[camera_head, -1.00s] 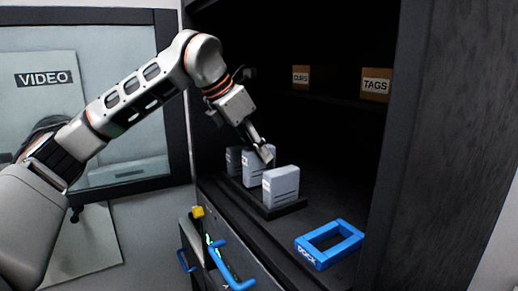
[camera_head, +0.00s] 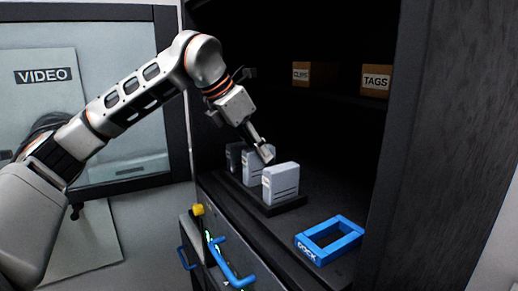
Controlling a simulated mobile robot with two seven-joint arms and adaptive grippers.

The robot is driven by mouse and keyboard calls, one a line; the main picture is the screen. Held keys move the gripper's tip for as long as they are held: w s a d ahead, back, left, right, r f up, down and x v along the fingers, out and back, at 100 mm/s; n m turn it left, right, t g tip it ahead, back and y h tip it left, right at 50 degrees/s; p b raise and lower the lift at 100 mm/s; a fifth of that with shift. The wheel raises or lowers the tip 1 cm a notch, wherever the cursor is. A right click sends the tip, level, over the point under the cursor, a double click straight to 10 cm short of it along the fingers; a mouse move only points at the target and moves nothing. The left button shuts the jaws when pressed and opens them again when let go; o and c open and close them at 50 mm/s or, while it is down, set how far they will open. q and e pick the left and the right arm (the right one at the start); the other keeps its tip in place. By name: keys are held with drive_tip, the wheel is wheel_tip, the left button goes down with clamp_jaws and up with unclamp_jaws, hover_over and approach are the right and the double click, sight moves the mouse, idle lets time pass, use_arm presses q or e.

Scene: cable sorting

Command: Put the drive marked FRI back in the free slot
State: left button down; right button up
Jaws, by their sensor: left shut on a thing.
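Several grey drives stand upright in a row on a black base (camera_head: 292,208) on the dark shelf. The front drive (camera_head: 281,184) is pale grey with dark lines on its face. Behind it stands a second drive (camera_head: 249,168), and a darker one (camera_head: 234,157) is at the back left. My left gripper (camera_head: 266,155) reaches down from the upper left and is shut at the top of the second drive. Most of its grip is hidden. I cannot read FRI on any drive. A free slot cannot be made out. My right gripper is not in view.
A blue frame marked DOCK (camera_head: 330,240) lies on the shelf at the front right. Brown boxes, one labelled TAGS (camera_head: 376,81), stand on the shelf above. The cabinet's side wall (camera_head: 440,150) bounds the right. Blue handles (camera_head: 236,277) show below the shelf.

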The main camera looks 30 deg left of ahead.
use_arm(q)
drive_tip(key=shift+f, duration=0.6)
idle(0.7)
drive_tip(key=c, duration=1.2)
unclamp_jaws()
drive_tip(key=shift+c, duration=0.2)
drive_tip(key=shift+r, duration=3.5)
